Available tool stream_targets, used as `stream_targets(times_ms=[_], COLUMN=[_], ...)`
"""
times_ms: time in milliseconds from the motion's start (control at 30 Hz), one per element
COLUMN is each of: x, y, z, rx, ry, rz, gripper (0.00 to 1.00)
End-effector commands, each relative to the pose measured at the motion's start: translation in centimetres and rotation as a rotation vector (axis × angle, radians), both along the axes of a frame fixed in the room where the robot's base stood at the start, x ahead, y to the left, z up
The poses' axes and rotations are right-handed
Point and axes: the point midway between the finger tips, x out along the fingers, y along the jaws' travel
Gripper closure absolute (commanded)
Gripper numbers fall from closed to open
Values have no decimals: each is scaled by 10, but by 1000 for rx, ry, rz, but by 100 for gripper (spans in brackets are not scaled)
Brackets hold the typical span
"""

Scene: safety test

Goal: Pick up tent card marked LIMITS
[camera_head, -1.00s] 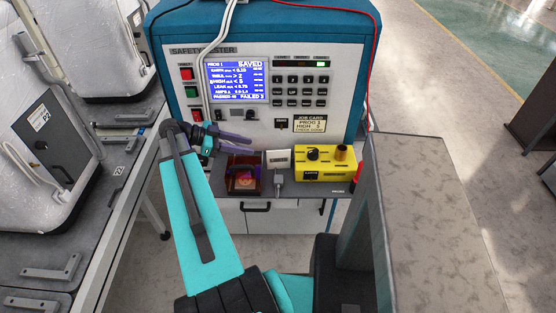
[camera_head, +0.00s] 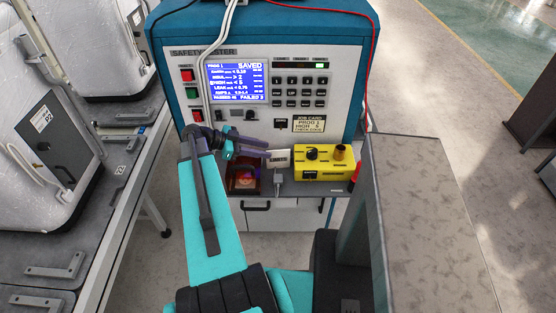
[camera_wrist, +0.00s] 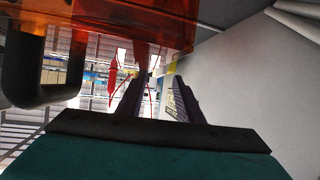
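The small off-white tent card (camera_head: 279,158) with dark print stands on the tester's shelf, between the amber box and the yellow box. Its print is too small to read surely. My gripper (camera_head: 266,149) is just left of the card in the head view, fingers pointing right at its upper left edge. I cannot tell whether they touch. In the wrist view my gripper (camera_wrist: 158,92) has its two dark fingers apart, with a gap between them. The card cannot be made out there.
An amber see-through box (camera_head: 243,182) sits below my gripper; it fills the wrist view's upper left (camera_wrist: 130,22). A yellow box (camera_head: 325,168) with knobs stands right of the card. A grey plug (camera_head: 278,180) lies in front. The tester panel (camera_head: 222,135) rises behind.

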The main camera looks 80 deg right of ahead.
Motion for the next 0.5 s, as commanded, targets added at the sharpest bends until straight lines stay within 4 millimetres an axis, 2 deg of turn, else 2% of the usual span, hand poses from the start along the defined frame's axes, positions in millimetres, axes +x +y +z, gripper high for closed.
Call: stream_targets(times_ms=[500], x=[-36], y=[-14], z=[-17], rx=[0], ry=[0], rz=[-1], gripper=[67])
